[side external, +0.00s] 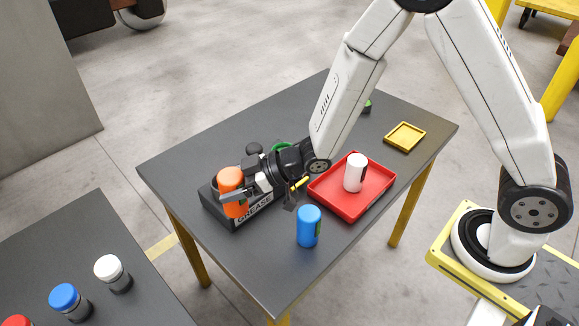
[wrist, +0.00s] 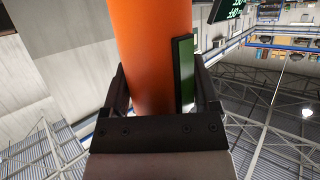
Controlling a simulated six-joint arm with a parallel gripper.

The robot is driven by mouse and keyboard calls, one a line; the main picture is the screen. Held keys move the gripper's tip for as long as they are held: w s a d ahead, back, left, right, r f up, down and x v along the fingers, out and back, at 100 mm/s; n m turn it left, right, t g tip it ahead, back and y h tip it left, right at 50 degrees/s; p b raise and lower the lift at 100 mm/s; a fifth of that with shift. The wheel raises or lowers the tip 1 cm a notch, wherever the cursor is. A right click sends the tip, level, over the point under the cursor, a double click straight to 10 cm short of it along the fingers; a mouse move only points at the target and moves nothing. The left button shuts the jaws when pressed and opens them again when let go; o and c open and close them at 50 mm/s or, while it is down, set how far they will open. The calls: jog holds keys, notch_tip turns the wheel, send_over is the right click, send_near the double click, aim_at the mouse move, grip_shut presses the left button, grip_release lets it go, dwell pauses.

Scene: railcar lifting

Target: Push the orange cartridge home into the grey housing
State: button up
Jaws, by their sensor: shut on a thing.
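The orange cartridge (side external: 230,181) stands about upright at the left end of the dark grey housing (side external: 222,221), which is marked GREASE. I cannot tell how deep it sits in the housing. My gripper (side external: 232,195) reaches in sideways from the right and is shut on the cartridge. In the wrist view the orange cartridge (wrist: 150,50) rises between the two fingers, with a green, dark-edged panel on its right side. The cartridge's lower end is hidden there.
A blue cartridge (side external: 308,226) stands on the table in front. A red tray (side external: 376,199) holds a white cartridge (side external: 355,173). A small yellow tray (side external: 405,137) lies at the back right. A green item (side external: 281,148) is partly hidden behind my wrist. The table's right front is clear.

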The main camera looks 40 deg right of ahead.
jog(key=w+d+r, duration=0.4)
jog(key=w+r, duration=0.1)
jog(key=w, duration=0.5)
jog(key=shift+w+d+m+t+h, duration=0.2)
jog(key=shift+w+m+t+h, duration=0.1)
jog(key=shift+w+m, duration=0.1)
jog(key=shift+s+f, duration=0.1)
jog(key=shift+f, duration=2.75)
jog(key=shift+f, duration=2.3)
jog(key=o, duration=1.3)
jog(key=v, duration=0.7)
jog(key=shift+s+d+r, duration=0.2)
jog(key=shift+s, duration=0.05)
